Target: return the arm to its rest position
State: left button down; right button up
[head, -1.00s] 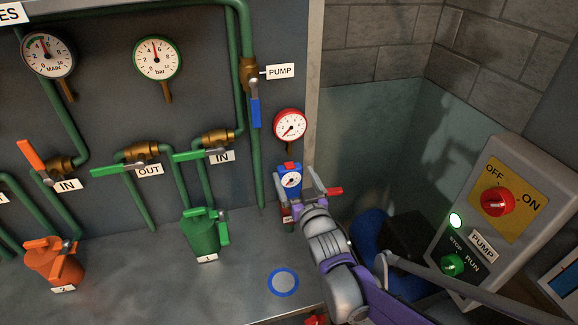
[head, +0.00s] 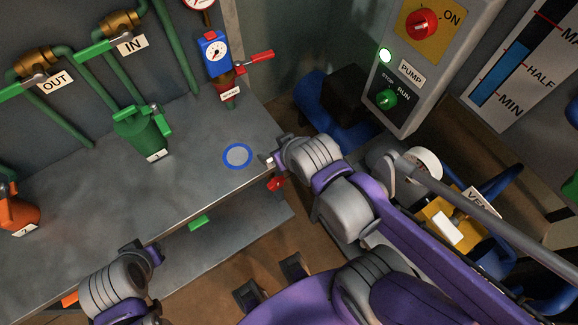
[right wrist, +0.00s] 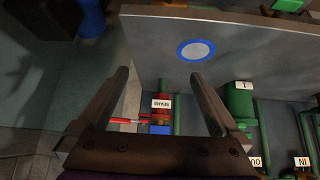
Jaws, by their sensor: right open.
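My right gripper (head: 273,167) is at the right edge of the grey bench (head: 200,195), to the right of a blue-ringed disc. In the right wrist view my right gripper (right wrist: 160,78) has its two fingers spread with nothing between them. The blue gauge unit (head: 214,55) with a red lever (head: 258,60) stands at the back of the bench, apart from the gripper. My left gripper (head: 145,250) shows at the bench's front edge at the lower left. Its fingers are too unclear to tell open from shut.
The blue-ringed disc (head: 237,157) lies on the bench. A green pot (head: 140,135) and an orange pot (head: 15,212) stand further left. A pump control box (head: 410,75) is at the upper right. A yellow block (head: 450,222) lies near my right arm.

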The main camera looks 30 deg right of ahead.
jog(key=s, duration=0.1)
jog(key=s+g, duration=0.1)
jog(key=s, duration=0.1)
jog(key=s+f+g, duration=0.1)
jog(key=s, duration=0.1)
jog(key=shift+a+f+p, duration=0.1)
jog(key=shift+a+p, duration=0.15)
jog(key=shift+p, duration=0.15)
dwell(0.3)
